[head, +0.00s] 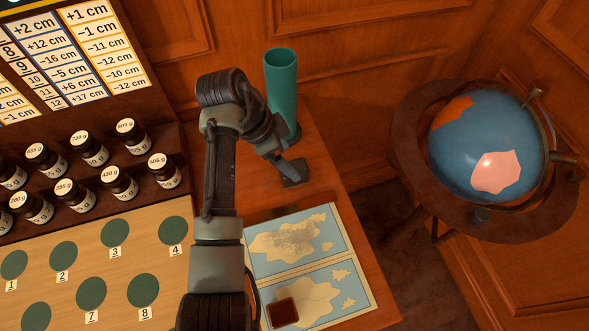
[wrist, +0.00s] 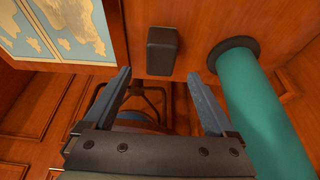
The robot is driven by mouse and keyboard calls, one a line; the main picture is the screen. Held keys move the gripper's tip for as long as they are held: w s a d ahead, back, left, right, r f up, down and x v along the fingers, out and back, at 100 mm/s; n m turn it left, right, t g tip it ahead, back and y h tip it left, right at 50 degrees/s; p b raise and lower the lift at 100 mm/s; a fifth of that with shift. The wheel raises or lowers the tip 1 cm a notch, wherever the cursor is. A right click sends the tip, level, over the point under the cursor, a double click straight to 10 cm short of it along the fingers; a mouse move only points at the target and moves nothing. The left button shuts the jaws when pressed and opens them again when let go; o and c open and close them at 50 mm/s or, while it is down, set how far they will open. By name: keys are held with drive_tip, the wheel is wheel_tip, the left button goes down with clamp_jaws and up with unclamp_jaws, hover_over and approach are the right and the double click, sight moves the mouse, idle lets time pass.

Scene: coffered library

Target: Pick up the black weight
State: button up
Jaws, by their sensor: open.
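The black weight is a small dark block that lies on the wooden table near its right edge, in the head view (head: 296,174). In the wrist view the black weight (wrist: 162,51) shows whole, just beyond the fingertips and roughly in line with the gap between them. My gripper (wrist: 160,77) is open and empty, with one finger to each side of that gap. In the head view my gripper (head: 282,163) is close beside the weight and partly overlaps it; whether they touch I cannot tell.
A tall teal cylinder (head: 281,80) stands close behind my gripper; it is at the right in the wrist view (wrist: 262,115). A map (head: 291,240) lies in front, with a dark red block (head: 283,312) on it. Dark labelled jars (head: 120,184) stand at left. A globe (head: 490,145) stands right.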

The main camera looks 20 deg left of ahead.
sight(295, 167)
drive_tip(key=x, duration=0.5)
drive_tip(key=shift+f, duration=0.4)
drive_tip(key=shift+c, duration=0.2)
clamp_jaws()
drive_tip(key=shift+w+r, duration=0.1)
drive_tip(key=shift+r, duration=0.05)
